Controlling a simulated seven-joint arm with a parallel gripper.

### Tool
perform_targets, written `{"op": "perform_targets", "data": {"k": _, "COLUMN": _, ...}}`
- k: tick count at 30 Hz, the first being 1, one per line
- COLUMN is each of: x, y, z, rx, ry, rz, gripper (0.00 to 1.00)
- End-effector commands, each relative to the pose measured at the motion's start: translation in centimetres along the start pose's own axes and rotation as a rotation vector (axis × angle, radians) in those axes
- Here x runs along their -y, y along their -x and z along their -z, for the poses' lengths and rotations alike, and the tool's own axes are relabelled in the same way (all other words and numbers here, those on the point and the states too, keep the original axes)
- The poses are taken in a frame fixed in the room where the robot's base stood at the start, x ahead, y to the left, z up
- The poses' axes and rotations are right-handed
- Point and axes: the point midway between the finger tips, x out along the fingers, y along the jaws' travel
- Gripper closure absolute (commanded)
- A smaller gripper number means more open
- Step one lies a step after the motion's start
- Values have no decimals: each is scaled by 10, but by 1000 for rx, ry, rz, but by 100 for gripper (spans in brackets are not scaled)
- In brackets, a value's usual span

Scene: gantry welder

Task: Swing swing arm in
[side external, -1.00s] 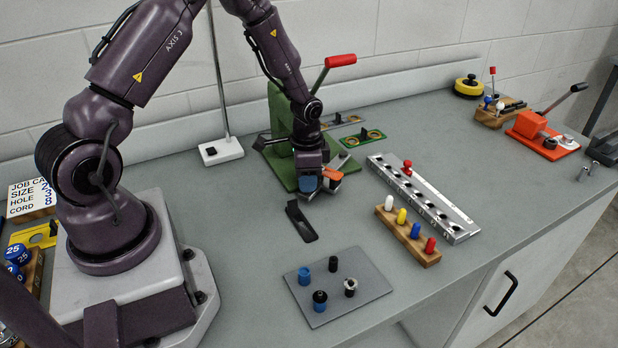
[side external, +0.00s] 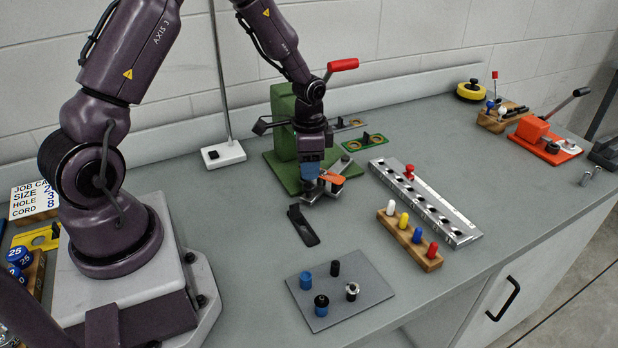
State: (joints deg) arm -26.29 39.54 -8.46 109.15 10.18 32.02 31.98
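The green press-like machine (side external: 283,108) stands behind my gripper, with a red-handled lever (side external: 343,65) on top. Low at its front, a light grey metal arm (side external: 318,196) juts out over the bench; I take it to be the swing arm. My gripper (side external: 322,182) points down right at this arm, and blue and orange parts show at its lower end. It hides much of the arm and the machine's front. Whether the fingers touch or grip the arm cannot be made out.
A black flat piece (side external: 303,226) lies just in front. A metal rail with holes (side external: 425,203) and a wooden block with coloured pegs (side external: 410,240) lie to the right. A grey plate with several small cylinders (side external: 340,295) is nearer. Bench between them is clear.

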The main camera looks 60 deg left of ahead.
Motion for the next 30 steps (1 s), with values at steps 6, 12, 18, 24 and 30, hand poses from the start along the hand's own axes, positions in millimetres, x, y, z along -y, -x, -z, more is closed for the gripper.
{"op": "perform_targets", "data": {"k": 6, "x": 0, "y": 50, "z": 0, "rx": -3, "ry": 0, "rz": 3, "gripper": 60}}
{"op": "perform_targets", "data": {"k": 12, "x": 0, "y": 75, "z": 0, "rx": -2, "ry": -1, "rz": 1, "gripper": 60}}
{"op": "perform_targets", "data": {"k": 18, "x": 0, "y": 82, "z": 0, "rx": 0, "ry": -2, "rz": -1, "gripper": 60}}
{"op": "perform_targets", "data": {"k": 24, "x": 0, "y": 82, "z": 0, "rx": 0, "ry": -2, "rz": -1, "gripper": 65}}
{"op": "perform_targets", "data": {"k": 30, "x": -31, "y": 73, "z": 21, "rx": 18, "ry": -97, "rz": -15, "gripper": 100}}
